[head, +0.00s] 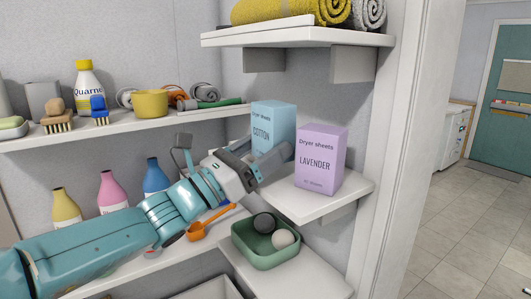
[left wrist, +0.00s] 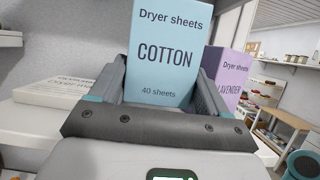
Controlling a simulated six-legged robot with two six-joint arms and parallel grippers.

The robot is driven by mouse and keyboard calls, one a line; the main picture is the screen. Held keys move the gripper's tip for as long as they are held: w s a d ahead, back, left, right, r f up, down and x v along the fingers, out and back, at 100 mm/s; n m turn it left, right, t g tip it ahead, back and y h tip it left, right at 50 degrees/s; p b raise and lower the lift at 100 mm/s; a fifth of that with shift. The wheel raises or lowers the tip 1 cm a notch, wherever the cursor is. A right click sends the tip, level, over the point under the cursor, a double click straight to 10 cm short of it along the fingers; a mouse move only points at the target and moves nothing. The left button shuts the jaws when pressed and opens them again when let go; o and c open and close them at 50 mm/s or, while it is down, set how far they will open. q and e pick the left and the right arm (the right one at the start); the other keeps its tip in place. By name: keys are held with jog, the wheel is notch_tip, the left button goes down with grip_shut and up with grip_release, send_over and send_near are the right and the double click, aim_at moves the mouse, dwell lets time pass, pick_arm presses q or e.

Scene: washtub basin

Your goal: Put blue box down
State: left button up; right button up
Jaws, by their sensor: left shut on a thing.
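The blue box (head: 273,122), labelled "Dryer sheets COTTON", is upright between the fingers of my left gripper (head: 262,162). It also shows in the left wrist view (left wrist: 162,50), with a finger of the gripper (left wrist: 160,97) on each side, shut on it. The gripper hides its base, so I cannot tell whether it touches the small white shelf (head: 296,210). The purple "LAVENDER" box (head: 320,160) stands upright on that shelf to the right of the blue box, also in the left wrist view (left wrist: 227,78). My right gripper is not in view.
A green tray (head: 256,252) with two balls sits below the small shelf. An orange scoop (head: 208,226) lies near my left arm. The upper shelf (head: 300,34) holds rolled towels. A pale flat box (left wrist: 58,90) lies left in the left wrist view.

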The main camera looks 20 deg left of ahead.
pick_arm(q)
jog(key=shift+w+d+f, duration=0.1)
jog(key=shift+w+f, duration=0.1)
jog(key=shift+f, duration=0.25)
jog(key=shift+s, duration=0.1)
